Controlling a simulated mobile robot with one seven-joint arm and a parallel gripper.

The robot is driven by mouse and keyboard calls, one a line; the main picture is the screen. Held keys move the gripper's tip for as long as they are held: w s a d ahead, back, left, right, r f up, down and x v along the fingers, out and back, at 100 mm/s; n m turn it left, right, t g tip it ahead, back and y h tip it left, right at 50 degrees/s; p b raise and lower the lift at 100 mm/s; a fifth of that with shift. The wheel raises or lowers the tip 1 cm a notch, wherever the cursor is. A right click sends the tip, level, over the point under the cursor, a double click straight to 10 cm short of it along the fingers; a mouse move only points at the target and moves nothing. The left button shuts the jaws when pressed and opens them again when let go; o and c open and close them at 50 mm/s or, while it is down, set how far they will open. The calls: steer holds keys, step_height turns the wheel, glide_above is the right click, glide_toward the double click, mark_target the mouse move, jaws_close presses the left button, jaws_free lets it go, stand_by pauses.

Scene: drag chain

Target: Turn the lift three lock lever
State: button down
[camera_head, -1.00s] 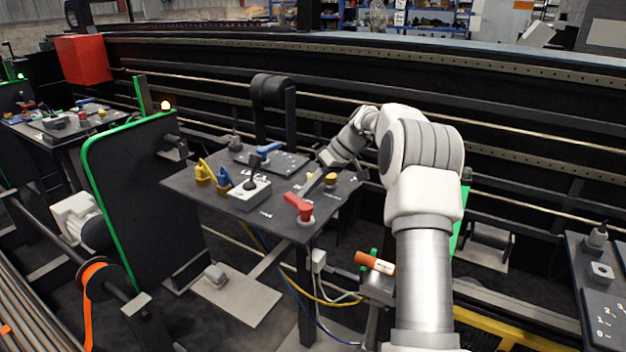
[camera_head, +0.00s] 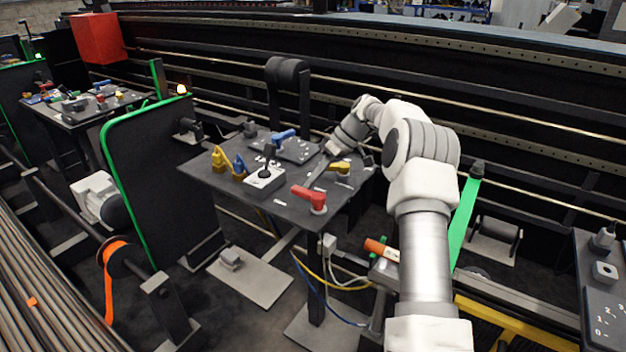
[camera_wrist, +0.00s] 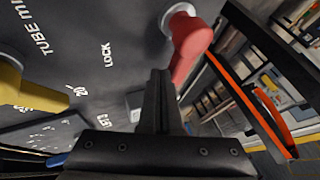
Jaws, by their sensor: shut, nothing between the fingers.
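A red lever (camera_head: 309,198) stands at the near right corner of the dark control table. In the wrist view, the red lever (camera_wrist: 190,45) is at top centre, its round hub at the upper edge and its arm pointing down. The word LOCK is printed to its left, with a partly hidden label ending in "T3" below. My gripper (camera_head: 313,183) reaches over the table from the right, its dark fingers just behind the red lever. In the wrist view my gripper (camera_wrist: 158,75) is shut and empty, its tips beside the lever arm; I cannot tell whether they touch.
The control table (camera_head: 225,184) also carries a yellow lever (camera_head: 341,168), a blue lever (camera_head: 284,135), a joystick box (camera_head: 265,176) and yellow and blue handles at left. A green-edged black panel (camera_head: 150,180) stands left. Cables hang below the table.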

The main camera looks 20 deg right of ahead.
steer(key=p+v, duration=0.7)
steer(key=v, duration=1)
steer(key=shift+r+p, duration=0.25)
steer(key=shift+p, duration=0.15)
steer(key=shift+d, duration=0.1)
steer(key=shift+w, duration=0.1)
